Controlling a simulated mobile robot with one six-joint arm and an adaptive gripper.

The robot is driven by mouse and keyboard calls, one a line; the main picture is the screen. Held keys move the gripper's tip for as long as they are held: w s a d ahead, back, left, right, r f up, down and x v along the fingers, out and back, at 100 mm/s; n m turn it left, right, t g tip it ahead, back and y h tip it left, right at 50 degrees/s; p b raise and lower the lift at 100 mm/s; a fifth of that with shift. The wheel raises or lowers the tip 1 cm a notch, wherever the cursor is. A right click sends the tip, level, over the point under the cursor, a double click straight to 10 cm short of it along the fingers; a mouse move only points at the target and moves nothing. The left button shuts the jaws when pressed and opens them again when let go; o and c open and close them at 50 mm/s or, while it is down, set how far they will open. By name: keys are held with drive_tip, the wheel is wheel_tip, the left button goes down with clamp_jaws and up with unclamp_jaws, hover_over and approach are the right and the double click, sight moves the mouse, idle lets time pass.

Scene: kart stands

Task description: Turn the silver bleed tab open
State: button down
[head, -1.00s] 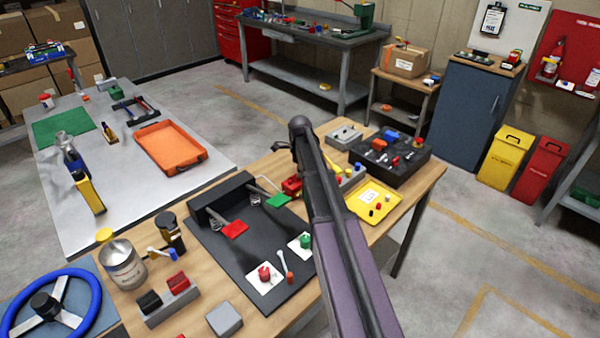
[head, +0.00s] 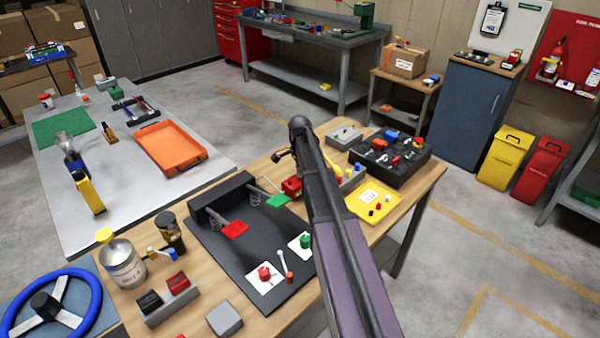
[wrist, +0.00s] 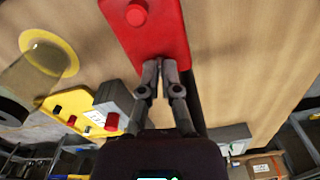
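A red block (head: 291,187) sits on the wooden bench behind the black pedal board (head: 255,262), partly hidden by my arm. In the wrist view a red body (wrist: 150,35) with a round red knob (wrist: 136,13) fills the top middle. My gripper (wrist: 161,63) is at its lower edge, with the fingertips drawn together. I cannot tell whether they touch it or whether anything thin is between them. In the head view my arm hides the fingertips. I cannot make out the silver bleed tab clearly in either view.
The pedal board carries red (head: 235,229) and green (head: 278,200) pedals. A yellow tray (head: 372,203) and black case (head: 392,160) lie right of my arm. A can (head: 122,265) stands at left. A yellow ring (wrist: 70,55) shows left in the wrist view.

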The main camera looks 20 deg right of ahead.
drive_tip(key=shift+s, duration=0.1)
idle(0.3)
drive_tip(key=c, duration=0.9)
unclamp_jaws()
drive_tip(key=shift+o, duration=0.2)
drive_tip(key=shift+m, duration=0.3)
